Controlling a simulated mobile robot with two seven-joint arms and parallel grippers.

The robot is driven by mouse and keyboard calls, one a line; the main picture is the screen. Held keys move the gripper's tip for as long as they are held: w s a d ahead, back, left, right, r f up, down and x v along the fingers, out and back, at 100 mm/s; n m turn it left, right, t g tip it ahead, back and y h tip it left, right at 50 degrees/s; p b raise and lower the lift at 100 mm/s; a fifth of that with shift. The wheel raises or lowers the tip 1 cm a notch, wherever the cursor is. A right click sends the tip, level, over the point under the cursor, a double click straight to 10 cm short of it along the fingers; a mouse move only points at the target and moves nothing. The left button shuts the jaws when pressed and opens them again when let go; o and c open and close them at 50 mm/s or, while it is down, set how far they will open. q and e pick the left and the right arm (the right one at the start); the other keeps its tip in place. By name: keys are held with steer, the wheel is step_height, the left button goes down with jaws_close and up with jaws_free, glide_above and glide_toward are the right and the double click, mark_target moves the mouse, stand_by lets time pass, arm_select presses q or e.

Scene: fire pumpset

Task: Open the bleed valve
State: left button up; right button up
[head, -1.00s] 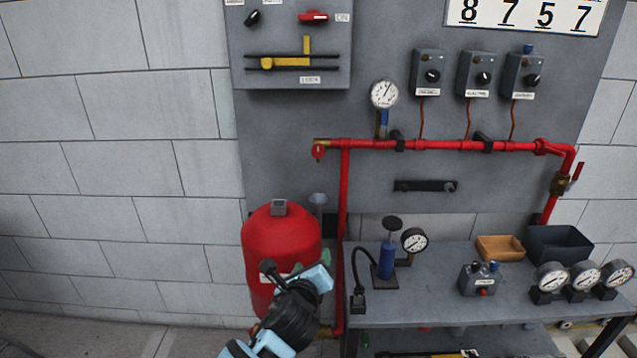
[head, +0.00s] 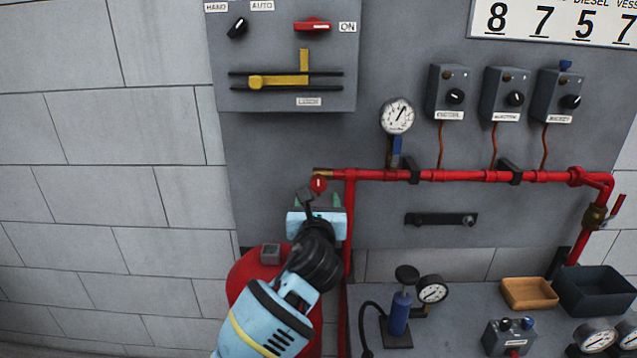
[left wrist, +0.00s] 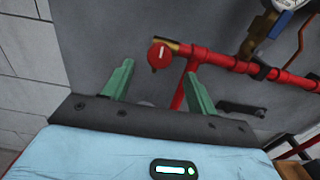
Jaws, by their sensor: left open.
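The bleed valve is most likely the small round red knob (head: 318,184) at the left end of the red pipe (head: 455,175), beside a brass end piece; no label on it can be read. It carries a white line, which looks upright in the left wrist view (left wrist: 159,55). My left gripper (head: 317,201) is just below the knob in the head view. In the left wrist view its two green fingers (left wrist: 157,85) are apart and empty, with the knob beyond and above the gap between them. My right gripper is not in view.
A red tank (head: 245,285) stands below, partly hidden by my arm. A gauge (head: 397,116) sits above the pipe. A grey bench (head: 455,320) carries a blue hand pump (head: 400,313) and bins at right. The wall left of the panel is clear.

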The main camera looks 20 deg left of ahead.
mark_target(318, 186)
arm_select(q)
steer(key=b+x, duration=0.1)
steer(key=x, duration=0.5)
steer(key=shift+w+f, duration=0.15)
steer(key=shift+f, duration=0.05)
steer(key=shift+w+a+r, duration=0.1)
steer(key=shift+w+a, duration=0.1)
steer(key=shift+w, duration=0.45)
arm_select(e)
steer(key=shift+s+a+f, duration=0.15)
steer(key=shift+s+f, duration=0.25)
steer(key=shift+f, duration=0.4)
arm_select(q)
steer(key=c, duration=1)
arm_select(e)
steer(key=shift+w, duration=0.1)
